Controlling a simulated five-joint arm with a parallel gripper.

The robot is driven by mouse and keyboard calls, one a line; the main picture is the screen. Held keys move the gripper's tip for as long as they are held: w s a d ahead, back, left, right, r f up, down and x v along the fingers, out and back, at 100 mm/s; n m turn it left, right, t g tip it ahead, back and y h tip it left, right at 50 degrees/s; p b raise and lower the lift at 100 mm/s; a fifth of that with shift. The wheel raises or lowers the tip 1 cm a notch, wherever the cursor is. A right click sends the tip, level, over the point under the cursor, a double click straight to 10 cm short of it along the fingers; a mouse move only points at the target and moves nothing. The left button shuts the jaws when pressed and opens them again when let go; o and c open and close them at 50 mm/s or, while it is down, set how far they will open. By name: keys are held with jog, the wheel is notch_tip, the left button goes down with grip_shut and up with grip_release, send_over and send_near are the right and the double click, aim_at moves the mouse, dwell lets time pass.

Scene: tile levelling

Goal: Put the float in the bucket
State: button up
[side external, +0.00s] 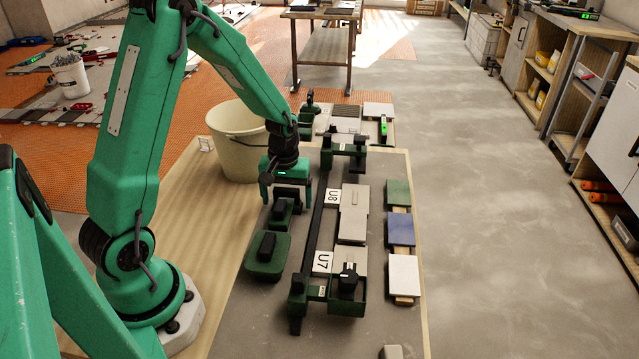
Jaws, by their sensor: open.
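The cream bucket (222,148) stands upright at the back left of the work board, partly behind my arm. Two dark green pads with black handles lie on the grey board in front of it: a larger rounded one (252,264) and a smaller one (276,221) just behind it. Either could be the float; I cannot tell which from this view. My gripper (285,203) is open, pointing down over the smaller pad, its fingers at either side of that pad's far end. Whether they touch it is unclear.
A dark rail with green end clamps (348,284) and labels U7 and U8 runs to the right of the pads. Grey tiles (353,222) lie beyond it, then green, blue (400,229) and white tiles on a wooden strip. The wooden surface (192,225) left of the pads is clear.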

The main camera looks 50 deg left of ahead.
aim_at(286, 189)
jog(key=c, duration=1.5)
jog(key=shift+r, duration=5.05)
